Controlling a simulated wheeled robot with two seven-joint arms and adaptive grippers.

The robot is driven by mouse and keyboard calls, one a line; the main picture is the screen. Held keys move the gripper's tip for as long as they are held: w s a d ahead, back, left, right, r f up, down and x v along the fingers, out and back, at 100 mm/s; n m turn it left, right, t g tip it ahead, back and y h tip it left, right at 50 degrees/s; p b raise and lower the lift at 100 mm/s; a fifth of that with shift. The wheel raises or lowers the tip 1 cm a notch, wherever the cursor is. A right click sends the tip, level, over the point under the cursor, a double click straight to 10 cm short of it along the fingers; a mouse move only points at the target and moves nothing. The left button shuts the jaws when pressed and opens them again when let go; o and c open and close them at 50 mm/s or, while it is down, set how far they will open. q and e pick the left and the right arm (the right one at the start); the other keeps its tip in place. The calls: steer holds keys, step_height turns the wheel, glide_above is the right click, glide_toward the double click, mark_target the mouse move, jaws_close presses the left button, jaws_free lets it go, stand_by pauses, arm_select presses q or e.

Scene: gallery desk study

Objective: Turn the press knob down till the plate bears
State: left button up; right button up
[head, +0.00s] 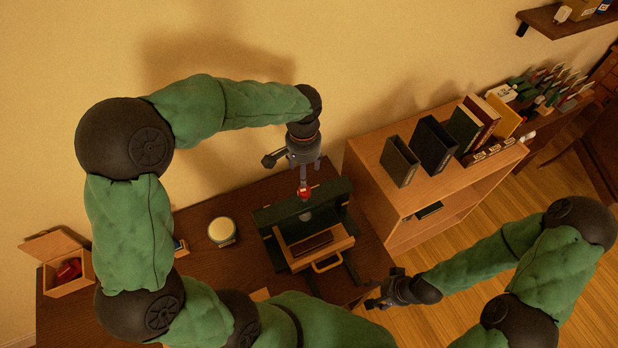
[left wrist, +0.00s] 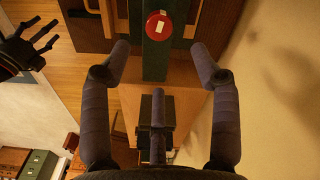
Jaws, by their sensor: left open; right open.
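The press (head: 263,217) has a dark green frame and stands on the brown desk. Its red knob (head: 304,192) sits on top of the crossbar; in the left wrist view the round red knob (left wrist: 158,25) carries a pale mark. A wooden tray (head: 344,241) with a handle and a dark book (head: 311,244) lies in the press. My right gripper (head: 374,303) is open near the desk's right edge, empty.
A round cream-topped tin (head: 222,231) and an open wooden box (head: 67,287) with something red stand left on the desk (head: 195,265). A low shelf (head: 422,190) with upright books stands right of the press. Wall lies behind.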

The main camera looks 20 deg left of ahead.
mark_target(304, 190)
arm_select(q)
step_height(304, 190, down, 10)
steer(key=shift+s+b, duration=0.1)
steer(key=shift+b, duration=0.4)
steer(key=c, duration=1.1)
